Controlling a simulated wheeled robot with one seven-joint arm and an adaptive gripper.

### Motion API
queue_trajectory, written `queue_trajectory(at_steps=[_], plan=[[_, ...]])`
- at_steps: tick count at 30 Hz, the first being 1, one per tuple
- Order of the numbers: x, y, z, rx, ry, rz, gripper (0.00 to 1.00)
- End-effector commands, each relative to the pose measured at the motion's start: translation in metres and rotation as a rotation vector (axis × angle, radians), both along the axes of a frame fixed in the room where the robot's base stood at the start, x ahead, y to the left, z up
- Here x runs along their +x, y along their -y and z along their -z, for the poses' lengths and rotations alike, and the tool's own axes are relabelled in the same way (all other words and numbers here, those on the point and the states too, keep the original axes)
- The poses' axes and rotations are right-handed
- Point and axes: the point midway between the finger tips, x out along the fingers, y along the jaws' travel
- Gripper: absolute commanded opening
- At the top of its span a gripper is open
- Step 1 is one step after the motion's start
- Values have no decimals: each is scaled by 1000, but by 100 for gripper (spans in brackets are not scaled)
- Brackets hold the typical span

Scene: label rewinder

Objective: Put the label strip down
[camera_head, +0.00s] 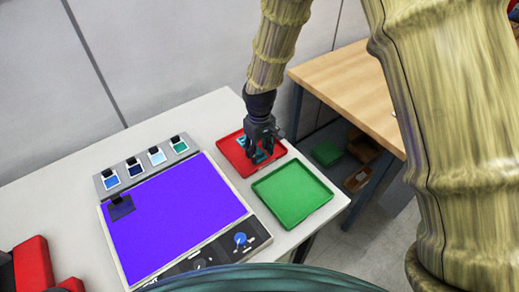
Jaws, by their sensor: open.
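My gripper (261,150) points down over the red tray (228,146) at the back right of the white table, with its fingers apart. A small teal piece (257,157), which may be the label strip, lies in the red tray between and beside the fingers. The fingers partly hide it, and I cannot tell whether they touch it. A dark, see-through piece with a black clip (122,208) lies on the upper left corner of the lit purple panel (180,218).
An empty green tray (293,194) sits just in front of the red tray. Several clipped swatches (156,156) line the panel's back edge. A blue knob (240,238) is at its front right. Red objects (33,266) stand at the left. A wooden table (350,84) stands behind.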

Motion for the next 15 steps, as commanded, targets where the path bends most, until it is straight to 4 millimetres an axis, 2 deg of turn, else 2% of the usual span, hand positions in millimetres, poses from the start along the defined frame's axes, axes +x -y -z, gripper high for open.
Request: queue_trajectory(at_steps=[7, 15], plan=[[1, 0, -12, 1, 3, 1, 46], [1, 0, -45, 1, 3, 0, 46]])
